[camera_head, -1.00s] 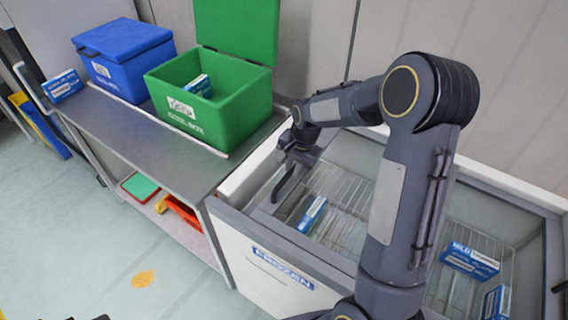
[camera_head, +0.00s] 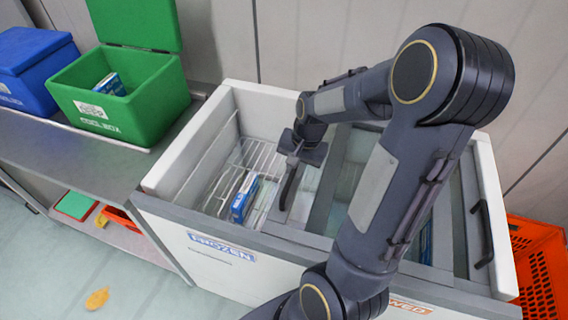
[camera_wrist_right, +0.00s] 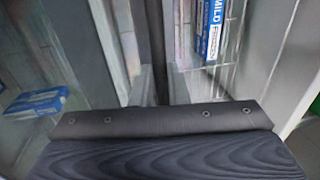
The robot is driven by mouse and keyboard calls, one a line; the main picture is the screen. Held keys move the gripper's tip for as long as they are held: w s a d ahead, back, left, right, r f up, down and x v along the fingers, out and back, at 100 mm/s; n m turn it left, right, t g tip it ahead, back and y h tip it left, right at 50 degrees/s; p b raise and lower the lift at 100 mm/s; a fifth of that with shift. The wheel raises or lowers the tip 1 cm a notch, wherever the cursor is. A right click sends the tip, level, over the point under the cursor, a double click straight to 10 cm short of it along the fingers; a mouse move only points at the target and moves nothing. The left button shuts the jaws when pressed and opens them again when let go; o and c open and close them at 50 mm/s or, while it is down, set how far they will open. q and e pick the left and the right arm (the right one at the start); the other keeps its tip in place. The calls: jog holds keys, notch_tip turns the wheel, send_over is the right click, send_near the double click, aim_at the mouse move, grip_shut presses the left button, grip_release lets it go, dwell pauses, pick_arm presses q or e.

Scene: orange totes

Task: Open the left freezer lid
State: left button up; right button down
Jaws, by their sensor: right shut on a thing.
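The chest freezer (camera_head: 165,222) stands in the middle, with a "FROZEN" label on its front. Its left glass lid (camera_head: 308,200) has been slid to the right, so the left bay is uncovered. My right gripper (camera_head: 291,158) is shut on the dark upright handle (camera_head: 289,190) at the lid's left edge. The wrist view also shows the gripper (camera_wrist_right: 162,88) closed around the dark bar (camera_wrist_right: 156,40). A blue-and-white box (camera_head: 244,198) lies in the wire basket of the open bay. My left gripper is out of view.
A green box (camera_head: 120,110) with a raised lid and a blue box (camera_head: 30,70) stand on the metal table (camera_head: 75,160) at left. The right lid's handle (camera_head: 483,232) is at the right end. An orange crate (camera_head: 540,265) stands beyond the freezer.

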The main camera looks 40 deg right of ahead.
dwell(0.3)
jog(key=c, duration=1.4)
grip_release()
jog(key=shift+r, duration=0.1)
notch_tip(320, 180, up, 8)
jog(key=s, duration=0.1)
jog(key=shift+s+d+f+p, duration=0.2)
jog(key=shift+d+f+p, duration=0.1)
jog(key=shift+d, duration=0.15)
